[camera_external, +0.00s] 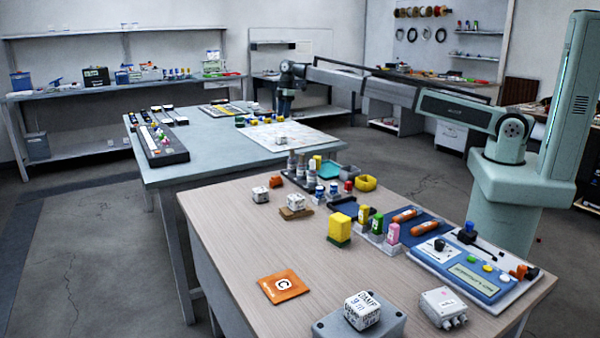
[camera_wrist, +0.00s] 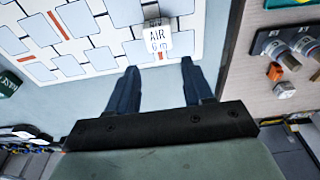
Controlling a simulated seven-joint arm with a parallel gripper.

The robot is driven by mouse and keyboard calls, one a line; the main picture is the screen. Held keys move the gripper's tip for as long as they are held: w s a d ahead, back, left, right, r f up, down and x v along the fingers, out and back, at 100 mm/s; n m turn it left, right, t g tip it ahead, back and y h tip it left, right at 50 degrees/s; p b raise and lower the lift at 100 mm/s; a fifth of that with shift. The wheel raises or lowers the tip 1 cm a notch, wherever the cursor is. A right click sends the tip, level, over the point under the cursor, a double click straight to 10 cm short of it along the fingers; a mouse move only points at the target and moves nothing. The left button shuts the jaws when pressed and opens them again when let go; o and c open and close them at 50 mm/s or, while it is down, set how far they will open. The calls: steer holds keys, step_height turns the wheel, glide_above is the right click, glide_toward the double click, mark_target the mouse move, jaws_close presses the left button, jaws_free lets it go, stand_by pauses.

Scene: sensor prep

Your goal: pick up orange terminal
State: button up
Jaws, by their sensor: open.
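Another small orange piece (camera_external: 521,272) is on the blue device panel at the right. My gripper (camera_wrist: 160,82) is open and empty, its dark blue fingers spread. In the external view the arm reaches over the far grey-blue table, away from the orange block.
A white board with card outlines (camera_wrist: 85,30) lies under the gripper. A gap separates the two tables. The wooden table's left front is mostly clear.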

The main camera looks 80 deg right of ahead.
steer(key=w+a+n, duration=0.2)
steer(key=a, duration=1.3)
steer(key=g+h, duration=0.1)
glide_above(275, 176)
steer(key=shift+m, duration=0.3)
steer(key=f, duration=1.1)
steer(key=shift+s+a+f, duration=0.1)
steer(key=shift+a+f, duration=0.15)
steer(key=shift+a, duration=0.05)
steer(key=shift+d+f, duration=0.15)
steer(key=shift+f, duration=1.25)
steer(key=shift+d+f, duration=0.1)
steer(key=shift+f, duration=1.25)
